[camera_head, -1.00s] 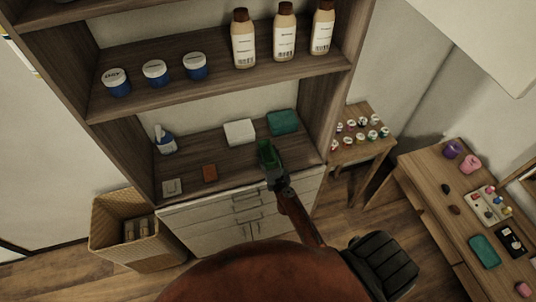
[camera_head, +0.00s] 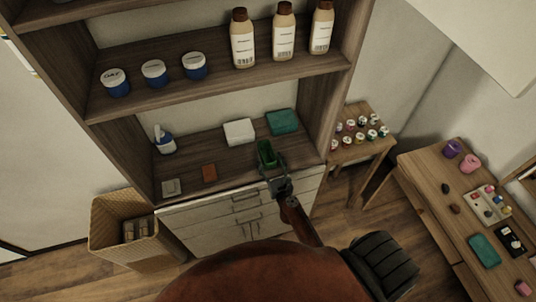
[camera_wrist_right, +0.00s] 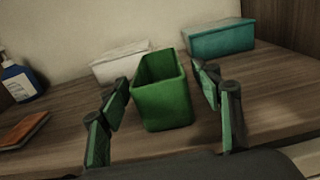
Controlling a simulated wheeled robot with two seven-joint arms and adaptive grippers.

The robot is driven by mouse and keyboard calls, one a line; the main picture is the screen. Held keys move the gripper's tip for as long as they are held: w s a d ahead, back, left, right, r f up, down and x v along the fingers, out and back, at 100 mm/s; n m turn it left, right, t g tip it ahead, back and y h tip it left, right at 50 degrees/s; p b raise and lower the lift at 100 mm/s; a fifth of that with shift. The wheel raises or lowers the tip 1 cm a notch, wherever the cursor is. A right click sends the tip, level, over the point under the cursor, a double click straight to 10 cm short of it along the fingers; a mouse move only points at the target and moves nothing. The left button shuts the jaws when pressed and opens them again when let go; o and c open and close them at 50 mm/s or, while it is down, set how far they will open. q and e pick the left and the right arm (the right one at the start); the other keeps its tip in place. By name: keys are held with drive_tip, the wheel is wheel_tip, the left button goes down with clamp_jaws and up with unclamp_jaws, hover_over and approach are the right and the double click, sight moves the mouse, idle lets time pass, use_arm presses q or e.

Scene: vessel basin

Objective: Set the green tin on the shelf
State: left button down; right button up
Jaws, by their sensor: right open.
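The green tin (camera_head: 266,154) is an open-topped box standing upright on the wooden shelf (camera_head: 228,176), near its front right. In the right wrist view the green tin (camera_wrist_right: 163,100) stands between the two spread fingers of my right gripper (camera_wrist_right: 166,112), with a visible gap on each side. My right gripper (camera_head: 274,171) is open at the front of the tin. The lowest part of the tin is partly hidden by the gripper in the head view. My left gripper does not show.
Behind the tin are a white box (camera_head: 239,131) and a teal box (camera_head: 283,121). Bottles (camera_head: 284,32) and jars (camera_head: 154,73) occupy the board above.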

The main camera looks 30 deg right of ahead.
drive_tip(key=b+v, duration=0.1)
drive_tip(key=v, duration=0.5)
drive_tip(key=shift+s+f, duration=0.1)
drive_tip(key=shift+s, duration=0.25)
drive_tip(key=shift+s+a, duration=0.2)
drive_tip(key=shift+s, duration=0.5)
